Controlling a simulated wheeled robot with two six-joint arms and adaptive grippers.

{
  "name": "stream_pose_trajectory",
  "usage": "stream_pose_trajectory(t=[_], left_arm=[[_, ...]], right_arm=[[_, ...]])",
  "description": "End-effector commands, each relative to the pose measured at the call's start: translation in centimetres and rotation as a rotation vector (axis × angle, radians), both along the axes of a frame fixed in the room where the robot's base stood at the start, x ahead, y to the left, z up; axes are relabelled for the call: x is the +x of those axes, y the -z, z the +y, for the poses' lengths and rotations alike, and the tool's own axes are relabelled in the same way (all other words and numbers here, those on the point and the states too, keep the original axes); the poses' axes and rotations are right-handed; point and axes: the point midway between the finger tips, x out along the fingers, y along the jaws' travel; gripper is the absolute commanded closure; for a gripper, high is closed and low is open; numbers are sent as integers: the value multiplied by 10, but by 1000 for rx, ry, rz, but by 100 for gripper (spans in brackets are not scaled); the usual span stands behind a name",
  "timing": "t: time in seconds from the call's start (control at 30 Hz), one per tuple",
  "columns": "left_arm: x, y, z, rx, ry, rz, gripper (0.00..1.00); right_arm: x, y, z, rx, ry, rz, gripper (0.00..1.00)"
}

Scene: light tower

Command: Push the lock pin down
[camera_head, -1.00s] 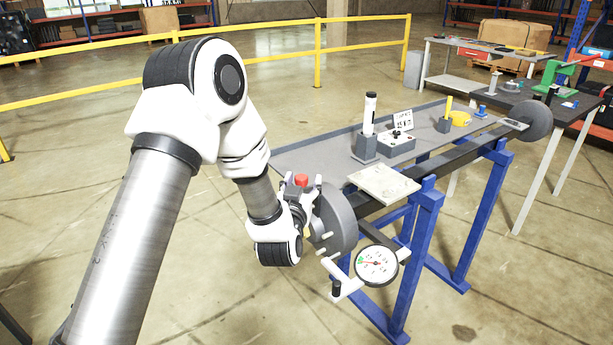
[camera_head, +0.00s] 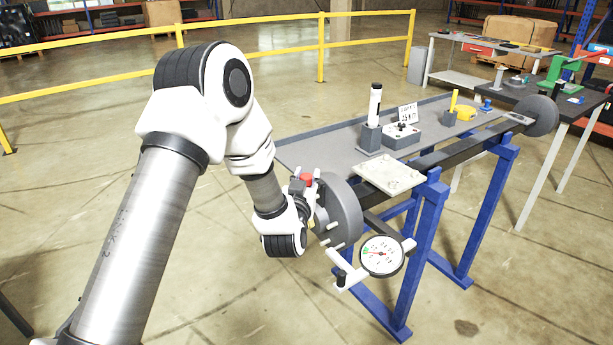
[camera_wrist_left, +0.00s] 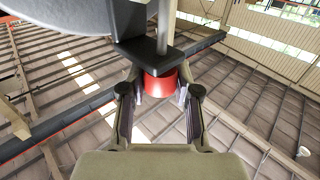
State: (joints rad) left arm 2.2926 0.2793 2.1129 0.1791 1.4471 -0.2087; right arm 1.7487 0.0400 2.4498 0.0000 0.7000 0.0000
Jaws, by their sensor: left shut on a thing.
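The lock pin has a red knob (camera_head: 307,179) and sits beside the grey round wheel (camera_head: 341,212) at the near end of the blue-legged stand. My left gripper (camera_head: 303,192) is at this knob, next to the wheel's left face. In the left wrist view, the red knob (camera_wrist_left: 160,84) is between the two fingers (camera_wrist_left: 160,100), under a dark bracket (camera_wrist_left: 146,50) with a grey rod. The fingers are shut on the knob. How deep the pin sits is hidden. My right gripper is not in view.
The floor left of the wheel is clear.

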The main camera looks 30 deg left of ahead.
Motion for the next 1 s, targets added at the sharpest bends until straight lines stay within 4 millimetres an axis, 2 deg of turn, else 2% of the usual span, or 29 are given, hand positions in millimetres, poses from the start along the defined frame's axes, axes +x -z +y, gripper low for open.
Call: stream_pose_trajectory(t=[0.2,0.23,0.3,0.67,0.77,1.0], left_arm=[[0,0,0,-1,0,3,100],[0,0,0,-1,0,3,65],[0,0,0,-1,0,2,42],[-3,-1,-2,-1,1,2,42],[-15,0,-7,0,2,4,42],[-71,1,-31,1,3,7,42]], right_arm=[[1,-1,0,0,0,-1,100],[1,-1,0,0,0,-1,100],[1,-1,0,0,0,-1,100],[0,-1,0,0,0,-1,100],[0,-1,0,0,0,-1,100],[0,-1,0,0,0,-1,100]])
